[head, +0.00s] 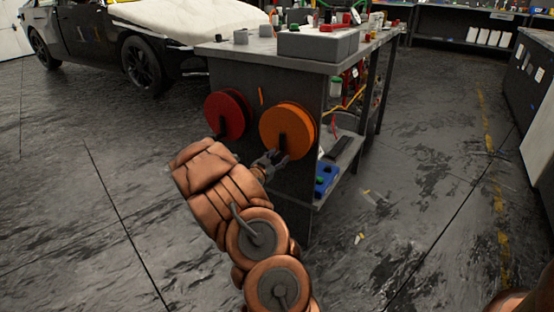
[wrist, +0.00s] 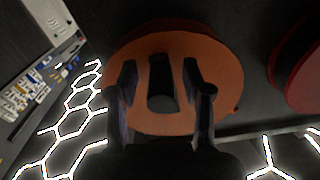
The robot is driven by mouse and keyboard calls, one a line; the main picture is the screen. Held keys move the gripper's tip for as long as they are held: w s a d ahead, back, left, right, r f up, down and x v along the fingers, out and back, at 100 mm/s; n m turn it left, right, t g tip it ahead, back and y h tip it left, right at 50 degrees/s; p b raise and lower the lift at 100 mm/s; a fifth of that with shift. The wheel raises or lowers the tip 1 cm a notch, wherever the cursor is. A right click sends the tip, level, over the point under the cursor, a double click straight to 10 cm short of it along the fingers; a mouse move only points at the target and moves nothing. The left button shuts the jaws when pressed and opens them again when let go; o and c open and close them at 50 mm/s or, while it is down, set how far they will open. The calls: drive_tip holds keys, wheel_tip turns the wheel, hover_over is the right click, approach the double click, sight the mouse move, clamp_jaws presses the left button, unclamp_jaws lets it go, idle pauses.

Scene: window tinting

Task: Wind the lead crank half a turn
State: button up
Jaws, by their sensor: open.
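An orange disc (head: 288,125) is mounted on the dark end panel of a workbench, with a dark handle (head: 283,142) sticking out from its face. A red disc (head: 227,115) with its own dark handle sits to its left. Which of them is called the lead crank is not marked. My gripper (head: 272,159) is at the lower front of the orange disc. In the wrist view the orange disc (wrist: 200,55) fills the middle, and its handle (wrist: 161,85) stands between my two open, spread fingers. Gaps show on both sides of the handle. The red disc is at the right edge (wrist: 305,75).
The workbench top (head: 255,48) carries a grey box (head: 317,43) and small items. A blue tray (head: 325,178) sits on its lower shelf. A car (head: 130,40) stands behind at left. The floor right of the bench is mostly clear, with small scraps.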

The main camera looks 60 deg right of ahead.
drive_tip(key=shift+c, duration=0.2)
clamp_jaws()
idle(0.6)
